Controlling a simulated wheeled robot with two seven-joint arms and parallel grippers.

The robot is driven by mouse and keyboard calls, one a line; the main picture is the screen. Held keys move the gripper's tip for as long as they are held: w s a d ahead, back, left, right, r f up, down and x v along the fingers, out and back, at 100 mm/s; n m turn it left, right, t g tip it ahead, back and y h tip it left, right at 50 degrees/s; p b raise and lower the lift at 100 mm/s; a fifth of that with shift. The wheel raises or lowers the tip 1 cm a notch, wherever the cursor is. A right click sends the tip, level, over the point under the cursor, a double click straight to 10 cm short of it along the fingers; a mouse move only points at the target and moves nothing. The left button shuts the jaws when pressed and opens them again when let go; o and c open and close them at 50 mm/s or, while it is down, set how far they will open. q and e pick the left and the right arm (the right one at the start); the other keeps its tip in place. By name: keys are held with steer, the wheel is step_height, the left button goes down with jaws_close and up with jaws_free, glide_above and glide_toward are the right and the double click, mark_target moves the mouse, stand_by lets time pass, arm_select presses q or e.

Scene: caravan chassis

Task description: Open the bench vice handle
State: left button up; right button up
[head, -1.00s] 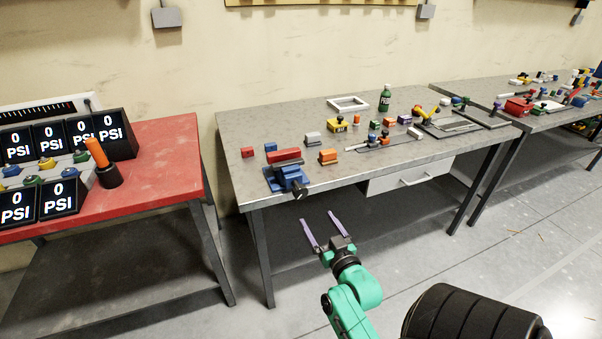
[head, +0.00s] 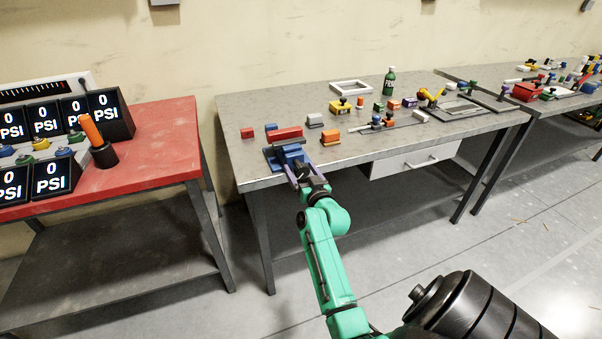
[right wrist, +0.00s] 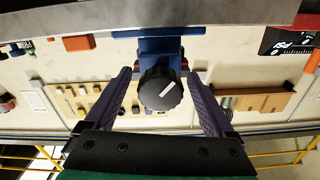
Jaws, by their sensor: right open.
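The bench vice (head: 287,150), blue with a red bar (head: 285,133) across it, stands at the front left edge of the grey workbench. Its handle, a round black ribbed knob (right wrist: 160,91) with a white mark, shows in the middle of the right wrist view. My right gripper (head: 298,172) is at the front of the vice, open, with its purple fingers pointing at it. In the right wrist view one finger (right wrist: 110,97) is left of the knob and the other (right wrist: 206,103) right, with gaps on both sides. The gripper largely hides the knob in the head view. My left gripper is out of view.
The grey workbench (head: 240,160) carries small coloured blocks, such as an orange one (head: 330,137), right of the vice. A red table (head: 160,145) with PSI displays stands at the left. A drawer (head: 415,162) hangs under the bench. The floor in front looks open.

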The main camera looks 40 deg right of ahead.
steer(key=c, duration=1.4)
steer(key=shift+n, duration=0.3)
steer(key=n, duration=0.2)
steer(key=n+p, duration=0.1)
steer(key=n, duration=0.1)
steer(key=shift+s+r, duration=0.15)
steer(key=shift+r, duration=0.05)
steer(key=shift+r+n, duration=0.15)
steer(key=shift+n, duration=1.65)
steer(key=shift+r, duration=0.1)
